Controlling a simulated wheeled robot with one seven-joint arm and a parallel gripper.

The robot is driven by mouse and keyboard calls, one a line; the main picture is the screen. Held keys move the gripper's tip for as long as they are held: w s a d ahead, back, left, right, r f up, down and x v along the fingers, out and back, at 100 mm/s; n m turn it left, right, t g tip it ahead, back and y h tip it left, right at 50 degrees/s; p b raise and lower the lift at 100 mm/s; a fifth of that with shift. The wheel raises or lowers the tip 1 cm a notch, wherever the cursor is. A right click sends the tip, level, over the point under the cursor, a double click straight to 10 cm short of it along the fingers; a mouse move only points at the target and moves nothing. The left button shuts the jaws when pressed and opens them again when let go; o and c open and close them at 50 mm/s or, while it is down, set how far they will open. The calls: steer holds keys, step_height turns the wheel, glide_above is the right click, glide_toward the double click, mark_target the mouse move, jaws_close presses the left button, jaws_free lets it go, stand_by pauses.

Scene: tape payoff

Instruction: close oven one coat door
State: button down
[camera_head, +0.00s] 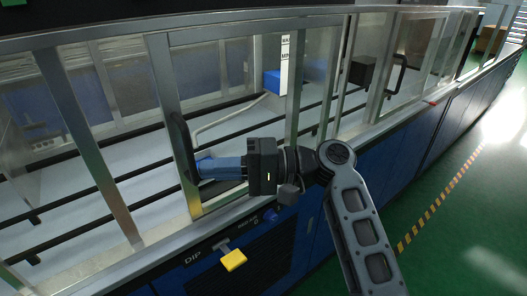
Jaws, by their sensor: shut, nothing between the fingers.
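A glazed door with a silver frame (163,85) stands in the front of the long enclosure, and it has a black bar handle (181,140). My gripper (203,168) points left, with its blue fingers together and empty. Its fingertips are right at the handle's lower part, and I cannot tell whether they touch it. Another glazed door to the right has its own black handle (399,72). No label in view says which door is the oven one coat door. Part of the door's right side is hidden behind my gripper and wrist.
Below the doors runs a silver ledge (120,269) over blue cabinets, with a "DIP" label and a yellow tab (233,260). Inside are black rails, a blue box (272,82) and a dark box (361,70). Green floor (460,225) with a yellow-black stripe is free at right.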

steer(key=s+a+p, duration=0.1)
steer(key=s+a, duration=0.6)
steer(key=a, duration=0.2)
steer(key=shift+a+p, duration=0.3)
steer(key=shift+a, duration=0.05)
steer(key=shift+s+a, duration=0.1)
